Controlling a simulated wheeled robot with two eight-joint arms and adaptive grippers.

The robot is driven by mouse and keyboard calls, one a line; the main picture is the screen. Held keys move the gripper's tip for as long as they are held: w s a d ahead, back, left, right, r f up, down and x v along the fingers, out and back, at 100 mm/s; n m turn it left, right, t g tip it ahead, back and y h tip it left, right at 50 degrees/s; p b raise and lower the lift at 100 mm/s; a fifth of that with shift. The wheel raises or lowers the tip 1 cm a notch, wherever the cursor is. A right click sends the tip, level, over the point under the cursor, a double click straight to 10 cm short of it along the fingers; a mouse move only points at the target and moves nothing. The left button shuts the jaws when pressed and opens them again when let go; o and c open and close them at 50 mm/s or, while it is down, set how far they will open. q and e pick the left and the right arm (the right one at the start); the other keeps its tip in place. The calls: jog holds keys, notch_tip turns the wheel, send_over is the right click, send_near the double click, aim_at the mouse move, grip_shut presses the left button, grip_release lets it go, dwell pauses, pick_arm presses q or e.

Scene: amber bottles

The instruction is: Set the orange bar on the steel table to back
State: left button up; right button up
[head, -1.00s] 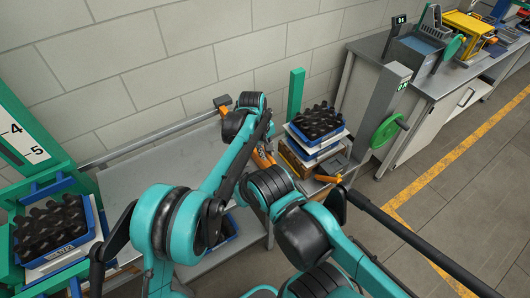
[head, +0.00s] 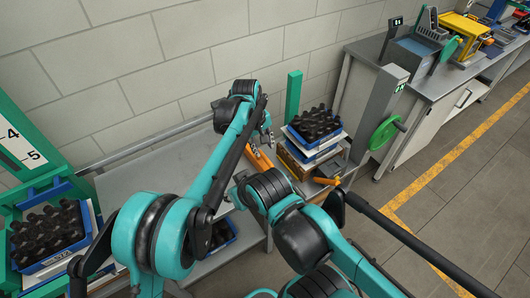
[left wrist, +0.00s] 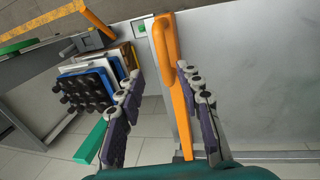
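The orange bar (left wrist: 184,115) runs lengthwise through the left wrist view, with a raised orange handle at its upper end. It lies along the edge of the steel table (left wrist: 265,85). My left gripper (left wrist: 160,75) is open, with one finger on each side of the bar in that view; I cannot tell whether they touch it. In the head view part of the bar (head: 262,160) shows just below my left gripper (head: 266,138), at the right side of the steel table (head: 150,175). My arm hides the rest. My right gripper is not in view.
Stacked trays with dark bottles (head: 316,124) stand right of the bar, beside a green post (head: 293,95). Another blue tray of bottles (head: 48,232) is at the left. A rail runs along the wall side of the table. The table's left part is clear.

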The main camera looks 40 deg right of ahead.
pick_arm(q)
notch_tip(320, 180, up, 6)
jog(key=a, duration=0.1)
jog(key=shift+a+r, duration=0.15)
jog(key=shift+r, duration=0.1)
dwell(0.4)
jog(key=w+a+r+t+b, duration=0.1)
jog(key=a+t+b, duration=0.15)
jog(key=a, duration=1.15)
jog(key=a+r+t+b, duration=0.1)
jog(key=a+r+b, duration=0.15)
jog(key=a, duration=1.25)
jog(key=s+a+f+t+b, duration=0.1)
jog(key=s+a+f, duration=0.3)
jog(key=a, duration=0.3)
jog(key=s+a+f+t+y+b, duration=0.1)
jog(key=s+a+f+b, duration=0.1)
jog(key=s+a+f, duration=0.3)
jog(key=s+a+f+t+y+b, duration=0.1)
jog(key=s+a+f, duration=0.4)
jog(key=a, duration=0.6)
jog(key=shift+s+f+t+b, duration=0.15)
jog(key=shift+f+t+b, duration=0.15)
jog(key=shift+b, duration=0.45)
